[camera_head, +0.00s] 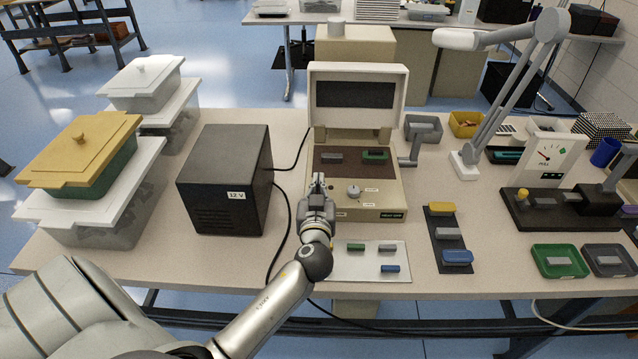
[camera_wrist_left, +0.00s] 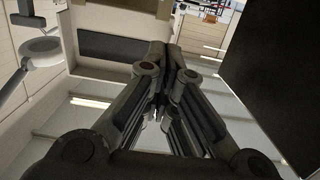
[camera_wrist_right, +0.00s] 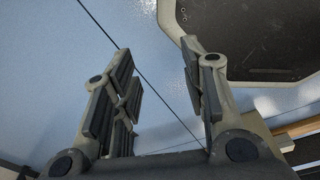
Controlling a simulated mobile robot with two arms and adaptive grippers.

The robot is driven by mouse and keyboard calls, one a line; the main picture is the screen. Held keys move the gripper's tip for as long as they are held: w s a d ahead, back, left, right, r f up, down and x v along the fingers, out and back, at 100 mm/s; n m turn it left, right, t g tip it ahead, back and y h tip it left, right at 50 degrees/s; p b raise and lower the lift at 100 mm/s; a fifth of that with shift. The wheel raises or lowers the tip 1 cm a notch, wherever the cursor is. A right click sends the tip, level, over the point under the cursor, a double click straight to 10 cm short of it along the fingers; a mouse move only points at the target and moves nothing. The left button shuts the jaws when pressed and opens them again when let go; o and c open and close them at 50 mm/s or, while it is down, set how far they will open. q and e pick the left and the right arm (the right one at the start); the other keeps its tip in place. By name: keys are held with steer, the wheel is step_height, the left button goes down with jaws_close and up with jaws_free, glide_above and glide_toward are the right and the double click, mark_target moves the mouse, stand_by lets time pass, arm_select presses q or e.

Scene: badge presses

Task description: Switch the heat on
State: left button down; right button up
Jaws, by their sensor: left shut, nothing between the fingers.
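The beige press (camera_head: 395,195) stands mid-table with its lid (camera_head: 355,70) raised. Its brown bed (camera_head: 350,168) holds a grey piece (camera_head: 331,157) and a green piece (camera_head: 375,154). A round light knob (camera_head: 353,191) sits on its front panel, with small labels beside it too small to read. My left gripper (camera_head: 318,184) is shut and empty over the left part of the front panel, left of the knob and apart from it. It hides the panel below it. In the left wrist view its fingers (camera_wrist_left: 166,60) meet. My right gripper (camera_wrist_right: 158,75) is open and empty.
A black box (camera_head: 222,185) marked 12 V stands left of the press, with cables between. A white mat (camera_head: 365,268) with several small pieces lies in front. A dark strip (camera_head: 437,228) with blocks, a lamp (camera_head: 464,165) and a gauge (camera_head: 546,160) stand to the right.

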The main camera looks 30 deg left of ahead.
arm_select(q)
steer(key=x, duration=0.3)
steer(key=shift+w+a+r+p, duration=0.1)
steer(key=shift+p, duration=0.25)
steer(key=f, duration=0.3)
steer(key=shift+w+a, duration=0.25)
steer(key=shift+w, duration=0.15)
steer(key=shift+f, duration=0.65)
arm_select(e)
steer(key=shift+s+a+r, duration=0.2)
steer(key=shift+r, duration=0.35)
